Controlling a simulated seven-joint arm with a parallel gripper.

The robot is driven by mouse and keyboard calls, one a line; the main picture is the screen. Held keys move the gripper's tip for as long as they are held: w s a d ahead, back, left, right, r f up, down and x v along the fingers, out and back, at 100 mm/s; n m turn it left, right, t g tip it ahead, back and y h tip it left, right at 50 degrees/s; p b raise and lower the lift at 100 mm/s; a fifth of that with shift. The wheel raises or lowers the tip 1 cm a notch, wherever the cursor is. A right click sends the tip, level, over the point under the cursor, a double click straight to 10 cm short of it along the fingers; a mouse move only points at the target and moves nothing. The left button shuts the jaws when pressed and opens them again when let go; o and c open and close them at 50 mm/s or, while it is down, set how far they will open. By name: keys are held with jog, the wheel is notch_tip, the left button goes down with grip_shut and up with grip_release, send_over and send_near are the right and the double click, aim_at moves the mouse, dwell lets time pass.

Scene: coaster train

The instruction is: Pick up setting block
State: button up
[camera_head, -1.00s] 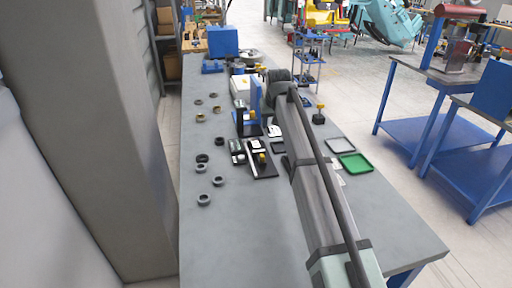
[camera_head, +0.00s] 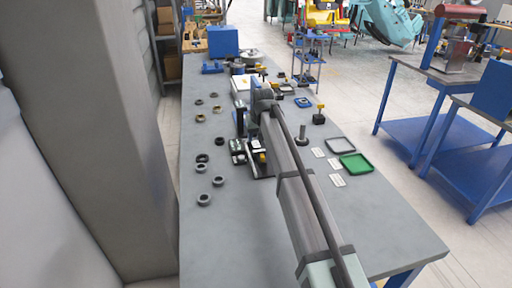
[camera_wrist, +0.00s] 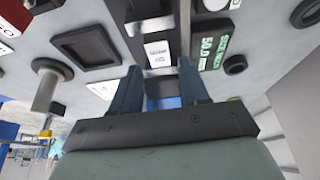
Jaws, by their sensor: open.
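My gripper (camera_wrist: 158,72) is open in the wrist view, its two dark blue fingers pointing at a black fixture (camera_wrist: 133,42) on the bench. A pale block-like piece (camera_wrist: 150,24) lies across this fixture, with a white label (camera_wrist: 158,52) below it. I cannot tell for certain which piece is the setting block. No object is clearly held between the fingers. A display reading 50.0 mm (camera_wrist: 212,45) is right of the fixture. In the head view the black fixture (camera_head: 268,170) is partly hidden behind my arm, and the fingers cannot be made out.
A dark framed tray (camera_wrist: 87,48) and a grey post (camera_wrist: 45,92) are left of the fixture in the wrist view. In the head view, several rings (camera_head: 203,199) lie left. A green tray (camera_head: 356,163) and grey tray (camera_head: 340,146) lie right. The near bench (camera_head: 225,245) is clear.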

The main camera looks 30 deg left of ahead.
aim_at(256, 144)
jog(key=shift+x, duration=2.55)
jog(key=shift+w, duration=0.1)
jog(key=shift+c, duration=0.3)
grip_shut()
